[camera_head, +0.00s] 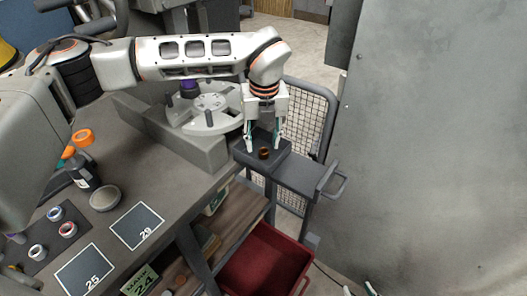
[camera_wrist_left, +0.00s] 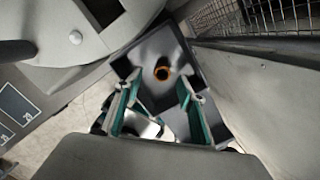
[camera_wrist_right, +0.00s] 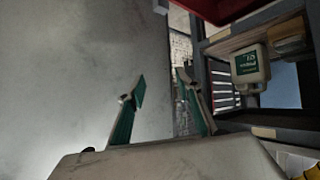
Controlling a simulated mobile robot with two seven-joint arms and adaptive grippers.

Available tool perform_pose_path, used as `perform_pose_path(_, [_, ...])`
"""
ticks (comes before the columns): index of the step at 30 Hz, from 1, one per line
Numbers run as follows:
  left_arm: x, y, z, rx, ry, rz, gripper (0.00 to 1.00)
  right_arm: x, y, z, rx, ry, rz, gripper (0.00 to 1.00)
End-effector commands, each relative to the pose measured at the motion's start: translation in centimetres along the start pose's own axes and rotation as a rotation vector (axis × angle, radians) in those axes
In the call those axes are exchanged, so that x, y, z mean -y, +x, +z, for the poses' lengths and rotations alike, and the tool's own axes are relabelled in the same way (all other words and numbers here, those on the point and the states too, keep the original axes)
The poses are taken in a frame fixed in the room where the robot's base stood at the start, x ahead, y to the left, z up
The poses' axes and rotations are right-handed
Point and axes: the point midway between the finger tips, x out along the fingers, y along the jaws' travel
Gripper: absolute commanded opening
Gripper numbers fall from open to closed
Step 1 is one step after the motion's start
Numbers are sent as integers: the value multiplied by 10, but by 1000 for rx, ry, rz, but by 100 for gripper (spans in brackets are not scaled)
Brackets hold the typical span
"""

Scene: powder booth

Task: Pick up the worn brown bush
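The worn brown bush (camera_head: 264,153) is a small dark brown ring standing on a dark square tray (camera_head: 247,160) at the table's far right end. In the left wrist view the bush (camera_wrist_left: 162,72) shows an orange-brown rim around a dark hole. My left gripper (camera_head: 263,148) points down over the tray with its fingers apart, and it also shows in the left wrist view (camera_wrist_left: 160,92). The bush lies between and beyond its fingertips, apparently not gripped. My right gripper (camera_wrist_right: 160,85) is open and empty, low beside the grey wall; only its tips show at the head view's bottom edge.
A grey round fixture (camera_head: 209,102) with pegs stands left of the tray. A wire-mesh guard (camera_head: 306,105) rises behind it. A red bin (camera_head: 262,264) sits below. Rings, a dark bottle (camera_head: 82,172) and numbered plates (camera_head: 137,226) occupy the table's left. A grey wall (camera_head: 430,140) fills the right.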

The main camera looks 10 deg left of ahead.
Motion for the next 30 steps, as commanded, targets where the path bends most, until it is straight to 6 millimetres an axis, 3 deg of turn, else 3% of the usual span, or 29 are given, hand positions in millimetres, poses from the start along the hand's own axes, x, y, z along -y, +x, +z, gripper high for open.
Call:
perform_pose_path(6, [4, 29, -2, -3, 0, 0, 40, -3, -3, -15, -16, -1, 3, 35])
perform_pose_path(15, [4, 34, -1, -1, 1, 0, 40, -4, -3, -19, -23, -1, 5, 35])
perform_pose_path(16, [4, 34, -1, -1, 1, 0, 37, -4, -3, -19, -23, -1, 5, 35])
perform_pose_path(20, [4, 34, -1, -1, 1, 0, 3, -4, -3, -18, -21, -1, 4, 35])
perform_pose_path(21, [4, 34, -1, -1, 1, 0, 0, -4, -3, -17, -20, -1, 4, 35])
perform_pose_path(30, [4, 34, -1, -1, 1, -1, 0, -3, -2, -13, -14, -1, 3, 35])
